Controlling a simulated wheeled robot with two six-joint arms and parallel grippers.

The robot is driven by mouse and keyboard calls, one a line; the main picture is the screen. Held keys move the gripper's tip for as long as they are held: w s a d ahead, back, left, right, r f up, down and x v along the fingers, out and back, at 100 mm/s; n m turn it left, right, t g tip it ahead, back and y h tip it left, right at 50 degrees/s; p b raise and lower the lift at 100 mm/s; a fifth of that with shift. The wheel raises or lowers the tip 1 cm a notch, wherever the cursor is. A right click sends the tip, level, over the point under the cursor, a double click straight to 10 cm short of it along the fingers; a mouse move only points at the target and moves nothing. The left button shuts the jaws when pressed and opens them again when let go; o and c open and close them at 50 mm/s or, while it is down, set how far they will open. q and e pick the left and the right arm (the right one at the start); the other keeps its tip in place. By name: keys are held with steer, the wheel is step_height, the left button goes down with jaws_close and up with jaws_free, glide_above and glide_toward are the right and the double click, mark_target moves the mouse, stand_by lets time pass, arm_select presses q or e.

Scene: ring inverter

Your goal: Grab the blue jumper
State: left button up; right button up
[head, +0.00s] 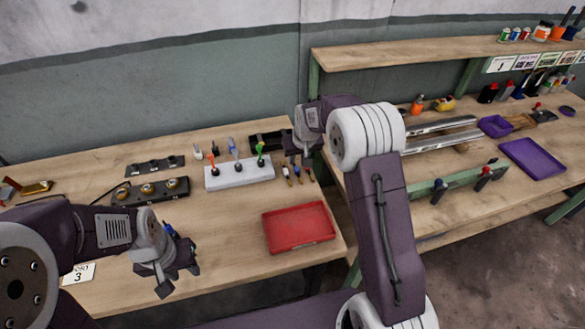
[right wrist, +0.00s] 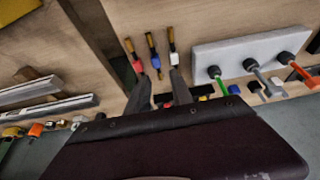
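The blue jumper (right wrist: 154,54) lies on the wooden table between a red jumper (right wrist: 136,62) and a white one (right wrist: 172,48), each with a brass-coloured end. In the head view the blue jumper (head: 297,171) is small, just below my right gripper (head: 298,160). In the right wrist view, my right gripper (right wrist: 161,82) is open, its two fingers apart. The blue jumper shows ahead of the gap between them, and nothing is held. My left gripper (head: 178,277) is open and empty over the front left of the table.
A white block (head: 240,173) with coloured levers stands left of the jumpers. A red tray (head: 299,228) lies in front of them. A black terminal block (head: 150,191) is further left. A second bench with a purple tray (head: 533,158) stands to the right.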

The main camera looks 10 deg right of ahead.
mark_target(297, 168)
steer(key=x, duration=0.4)
steer(key=shift+w+d, duration=0.1)
steer(key=shift+d, duration=0.3)
steer(key=shift+f+p, duration=0.3)
steer(key=shift+f, duration=0.15)
steer(key=x, duration=0.4)
steer(key=shift+f, duration=0.1)
steer(key=shift+a, duration=0.1)
jaws_close()
